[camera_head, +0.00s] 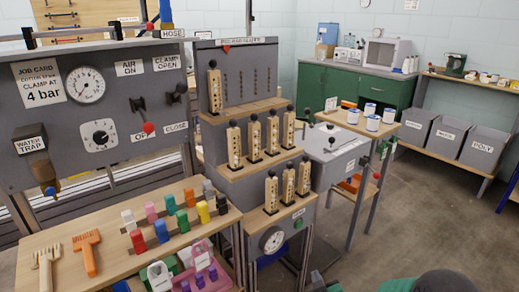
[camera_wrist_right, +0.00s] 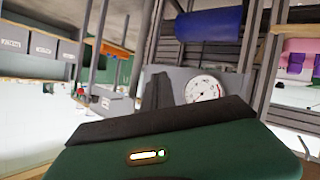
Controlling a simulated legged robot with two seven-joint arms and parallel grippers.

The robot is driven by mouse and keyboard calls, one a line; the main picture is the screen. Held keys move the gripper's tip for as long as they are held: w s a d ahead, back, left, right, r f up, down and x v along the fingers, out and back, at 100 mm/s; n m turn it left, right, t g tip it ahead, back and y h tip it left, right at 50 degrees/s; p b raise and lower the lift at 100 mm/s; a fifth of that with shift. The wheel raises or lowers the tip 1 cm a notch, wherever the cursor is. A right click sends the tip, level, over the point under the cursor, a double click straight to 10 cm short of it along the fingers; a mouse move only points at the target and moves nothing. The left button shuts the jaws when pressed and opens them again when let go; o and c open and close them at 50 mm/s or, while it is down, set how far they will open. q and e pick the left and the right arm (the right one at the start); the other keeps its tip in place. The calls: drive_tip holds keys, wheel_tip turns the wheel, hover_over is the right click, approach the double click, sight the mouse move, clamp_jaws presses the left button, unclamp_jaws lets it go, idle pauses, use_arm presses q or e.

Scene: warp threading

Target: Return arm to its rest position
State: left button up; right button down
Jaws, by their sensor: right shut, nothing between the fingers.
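My right gripper (camera_head: 317,279) shows as a small dark shape at the bottom edge of the head view, in front of the grey stand with a dial. Parts of my green and dark right arm show to its right at the bottom edge. In the right wrist view the gripper (camera_wrist_right: 158,92) has its dark fingers together, with nothing held, beyond the green gripper body. The fingers point toward the grey stand and its round gauge (camera_wrist_right: 203,89). No contact with anything shows. My left gripper does not show in the head view.
A stepped grey stand (camera_head: 232,157) holds several wooden pegged blocks. A wooden bench (camera_head: 60,238) carries combs and coloured clips. A control panel (camera_head: 55,120) stands behind it. A small table (camera_head: 352,121) holds white cups. Open floor (camera_head: 425,220) lies at right.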

drive_tip(key=s+d+r+m+g, duration=0.15)
drive_tip(key=s+g, duration=0.35)
drive_tip(key=s, duration=0.9)
drive_tip(key=s+r+m+g, duration=0.3)
drive_tip(key=s+g, duration=0.3)
drive_tip(key=s, duration=0.8)
wheel_tip(320, 180, up, 32)
drive_tip(key=p, duration=3.2)
drive_tip(key=shift+w, duration=0.15)
